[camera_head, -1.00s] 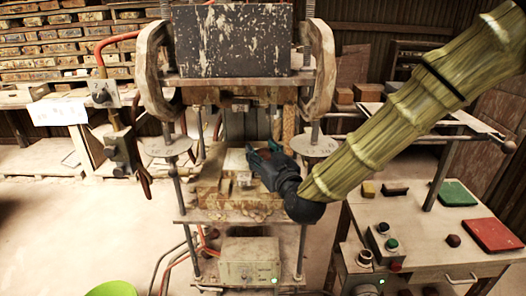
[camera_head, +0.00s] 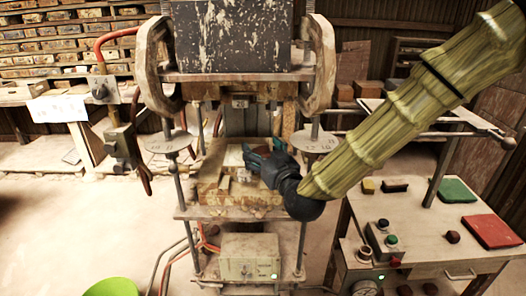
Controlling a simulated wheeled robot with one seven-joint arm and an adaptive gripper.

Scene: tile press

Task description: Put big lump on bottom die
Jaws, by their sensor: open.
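The bottom die (camera_head: 212,180) is a pale brown block on the lower plate of the press. My gripper (camera_head: 247,160) reaches in from the right, just above the die, its dark fingers pointing left. It is open. A small pale shape (camera_head: 242,176) shows by the fingers on top of the die; I cannot tell whether it is the big lump or part of the die. A small dark red lump (camera_head: 452,237) lies on the right table.
The upper press block (camera_head: 232,38) hangs above my gripper, with curved side frames and round plates beside it. A red pad (camera_head: 491,231), a green pad (camera_head: 455,191) and control boxes (camera_head: 384,240) occupy the right table. A green bowl (camera_head: 110,288) is at lower left.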

